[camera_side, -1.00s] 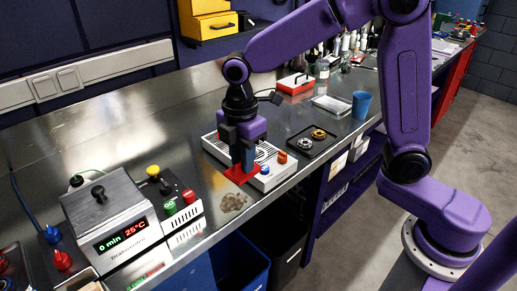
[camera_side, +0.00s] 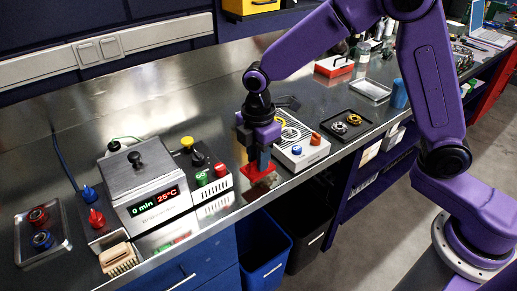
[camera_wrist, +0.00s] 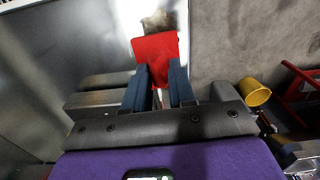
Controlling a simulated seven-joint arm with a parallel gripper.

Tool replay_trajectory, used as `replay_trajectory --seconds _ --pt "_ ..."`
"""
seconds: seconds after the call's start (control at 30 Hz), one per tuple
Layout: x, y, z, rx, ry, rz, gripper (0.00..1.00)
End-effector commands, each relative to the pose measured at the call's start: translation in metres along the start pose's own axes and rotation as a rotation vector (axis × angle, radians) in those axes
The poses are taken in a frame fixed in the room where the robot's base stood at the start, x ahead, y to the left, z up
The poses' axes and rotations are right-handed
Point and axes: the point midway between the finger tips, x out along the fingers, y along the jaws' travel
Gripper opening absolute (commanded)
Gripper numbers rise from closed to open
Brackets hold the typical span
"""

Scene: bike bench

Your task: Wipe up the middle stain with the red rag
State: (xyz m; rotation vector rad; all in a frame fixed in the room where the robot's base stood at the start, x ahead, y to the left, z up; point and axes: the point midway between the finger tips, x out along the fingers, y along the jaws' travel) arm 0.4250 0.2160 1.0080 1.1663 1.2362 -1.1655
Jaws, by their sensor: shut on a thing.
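My gripper (camera_side: 259,155) is shut on the red rag (camera_side: 258,173) and points down over the bench near its front edge. In the wrist view the rag (camera_wrist: 155,48) hangs beyond the two blue fingers (camera_wrist: 159,83). A brownish stain (camera_side: 264,184) shows on the steel bench just below the rag in the side view, partly covered by it. In the wrist view the stain (camera_wrist: 157,20) lies just beyond the rag's far edge. I cannot tell whether the rag touches the bench. I make out no other stain.
A grey heated box with a display (camera_side: 150,185) and a button box (camera_side: 208,180) stand left of my gripper. A white ribbed unit with knobs (camera_side: 302,148) is close on the right, then a black tray of round parts (camera_side: 365,129). Open bins (camera_side: 262,248) stand below the front edge.

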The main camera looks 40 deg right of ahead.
Motion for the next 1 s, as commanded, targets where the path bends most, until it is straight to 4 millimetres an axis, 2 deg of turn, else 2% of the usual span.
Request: replay_trajectory --seconds 0.5,0.9,1.0 --pt "0.042 -0.001 0.001 0.0 -0.002 -0.004 0.0" --pt "0.041 -0.002 0.03 0.002 0.0 0.0 0.0" --pt "0.041 -0.001 0.019 -0.003 0.0 0.0 0.0"
